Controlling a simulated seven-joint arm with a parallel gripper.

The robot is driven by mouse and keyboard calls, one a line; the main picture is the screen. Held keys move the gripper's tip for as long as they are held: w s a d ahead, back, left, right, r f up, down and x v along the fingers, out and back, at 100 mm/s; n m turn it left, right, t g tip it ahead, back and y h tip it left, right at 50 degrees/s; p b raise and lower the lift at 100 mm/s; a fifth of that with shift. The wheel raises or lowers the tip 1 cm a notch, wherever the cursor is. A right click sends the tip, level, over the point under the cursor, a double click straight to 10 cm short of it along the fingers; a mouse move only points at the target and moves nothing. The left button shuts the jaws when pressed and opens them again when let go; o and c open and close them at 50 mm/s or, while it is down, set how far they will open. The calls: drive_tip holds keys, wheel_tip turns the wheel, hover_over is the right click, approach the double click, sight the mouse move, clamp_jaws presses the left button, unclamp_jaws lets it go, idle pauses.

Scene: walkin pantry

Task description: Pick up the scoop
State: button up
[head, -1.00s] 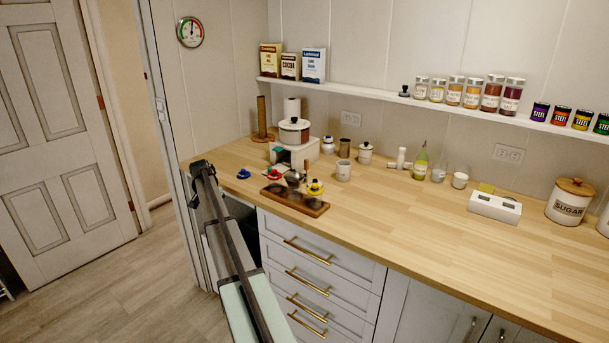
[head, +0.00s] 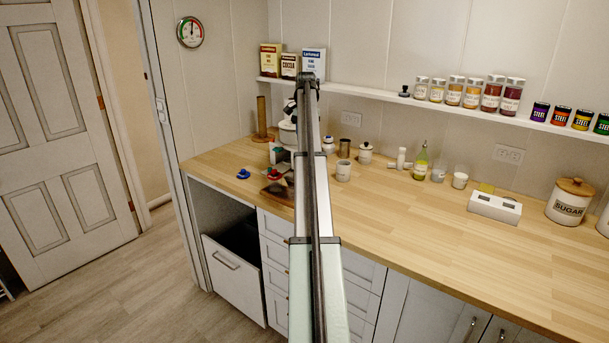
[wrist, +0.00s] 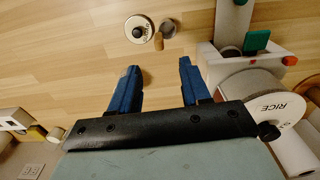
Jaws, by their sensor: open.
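My gripper (wrist: 155,85) is open, with two blue fingers apart and nothing between them, above the wooden counter in the wrist view. In that view a small dark grey round piece with a tan, handle-like part (wrist: 158,42) lies beyond the fingertips. It may be the scoop, but it is too small to be sure. A round lid with a black knob (wrist: 138,28) is beside it. In the head view my arm stretches up over the counter and hides my fingertips and part of the dark wooden tray (head: 276,193).
A white RICE canister (wrist: 262,100) stands close to my gripper at right in the wrist view. In the head view a white mug (head: 343,171), a lidded jar (head: 365,154) and a bottle (head: 420,162) stand right of my arm. The shelf (head: 450,105) runs behind. The front counter is clear.

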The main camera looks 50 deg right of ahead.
drive_tip(key=f, duration=0.5)
drive_tip(key=s+f, duration=0.1)
drive_tip(key=f, duration=0.1)
drive_tip(key=shift+d+f, duration=0.25)
drive_tip(key=shift+f, duration=0.15)
drive_tip(key=shift+w+a+f, duration=0.1)
drive_tip(key=shift+w+f, duration=0.1)
drive_tip(key=shift+f, duration=1.15)
drive_tip(key=shift+w+a+f, duration=0.1)
drive_tip(key=shift+w+f, duration=0.1)
drive_tip(key=shift+f, duration=1.15)
clamp_jaws()
